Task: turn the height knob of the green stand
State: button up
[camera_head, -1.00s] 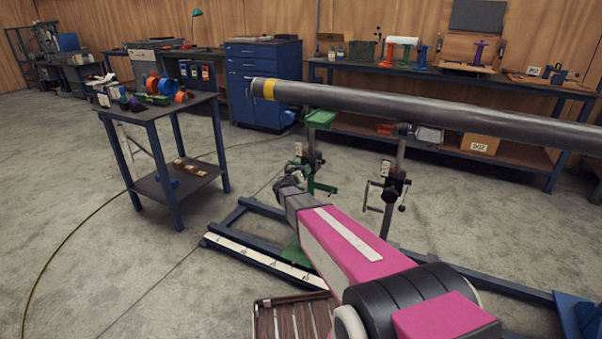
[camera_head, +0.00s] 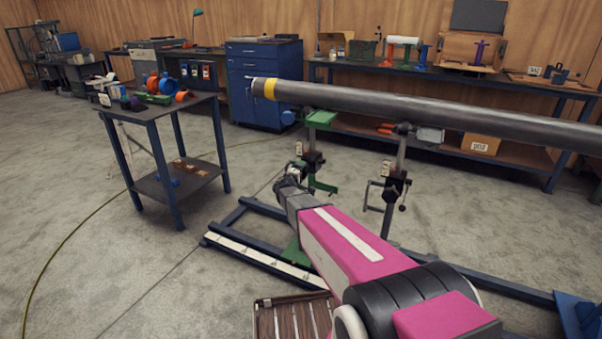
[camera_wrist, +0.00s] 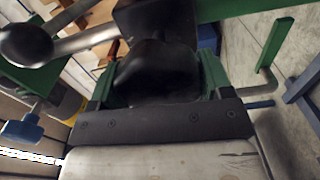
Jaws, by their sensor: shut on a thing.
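In the wrist view, the green fingers of my gripper (camera_wrist: 158,88) are shut on a black knob (camera_wrist: 155,72), one finger on each side. A metal lever with a dark ball end (camera_wrist: 25,45) crosses the upper left, close to the knob. The knob's far side is hidden.
A second stand with a crank (camera_head: 390,185) stands to the right under the pipe. A blue floor rail (camera_head: 235,215) runs beneath both. A small blue table (camera_head: 150,110) with parts is at left. A slatted crate (camera_head: 292,315) lies near my arm. The left floor is open.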

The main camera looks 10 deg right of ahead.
jog(key=n, duration=0.6)
jog(key=shift+f+n, duration=0.15)
jog(key=shift+n, duration=0.15)
dwell(0.5)
jog(key=o, duration=0.9)
jog(key=shift+s, duration=0.1)
jog(key=v, duration=1)
jog(key=shift+s+a, duration=0.25)
